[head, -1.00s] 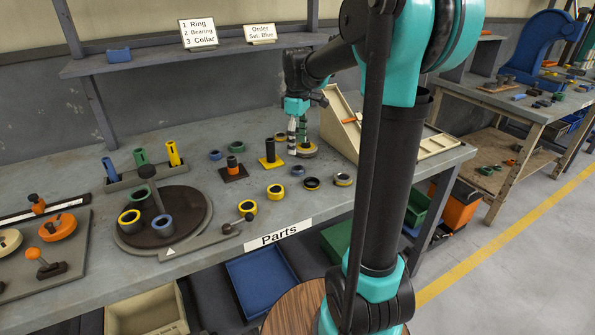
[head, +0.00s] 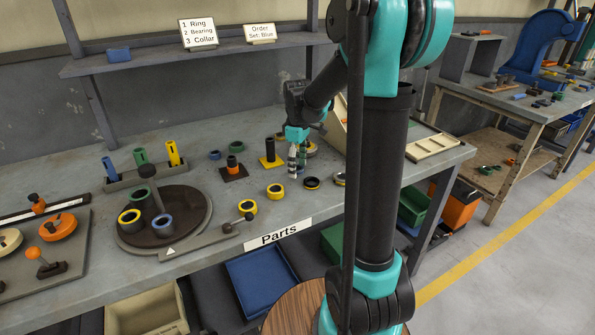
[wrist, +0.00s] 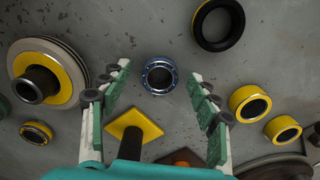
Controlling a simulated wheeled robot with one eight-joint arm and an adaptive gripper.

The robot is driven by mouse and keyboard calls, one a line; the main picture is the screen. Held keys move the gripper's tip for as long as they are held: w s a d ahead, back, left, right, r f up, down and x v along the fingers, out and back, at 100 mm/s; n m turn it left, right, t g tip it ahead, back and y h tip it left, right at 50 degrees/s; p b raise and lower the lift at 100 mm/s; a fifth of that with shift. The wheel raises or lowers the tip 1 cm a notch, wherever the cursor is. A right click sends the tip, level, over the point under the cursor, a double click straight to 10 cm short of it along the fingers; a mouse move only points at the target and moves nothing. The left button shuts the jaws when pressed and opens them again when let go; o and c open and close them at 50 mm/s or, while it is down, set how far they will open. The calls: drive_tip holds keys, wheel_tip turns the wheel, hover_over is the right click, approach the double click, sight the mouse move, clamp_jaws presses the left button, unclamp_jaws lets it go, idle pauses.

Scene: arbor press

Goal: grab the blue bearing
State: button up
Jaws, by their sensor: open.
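The blue bearing (wrist: 160,76) is a small ring with a blue outer rim and a metallic inner ring. It lies flat on the bench in the wrist view, between the fingertips of my gripper (wrist: 160,73). Clear space shows on both sides of it, and neither finger touches it. In the head view my gripper (head: 297,160) points down over the parts area, with its fingers covering most of the spot where the bearing lies. The gripper is open and empty.
A yellow square base with a black post (wrist: 132,127) stands close by. Yellow-rimmed rings (wrist: 249,104) lie right, a dark yellow-edged ring (wrist: 218,25) above, and a large yellow-and-grey disc (wrist: 62,66) left.

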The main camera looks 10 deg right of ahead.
drive_tip(key=shift+c, duration=0.6)
drive_tip(key=c, duration=1.2)
drive_tip(key=shift+r, duration=0.15)
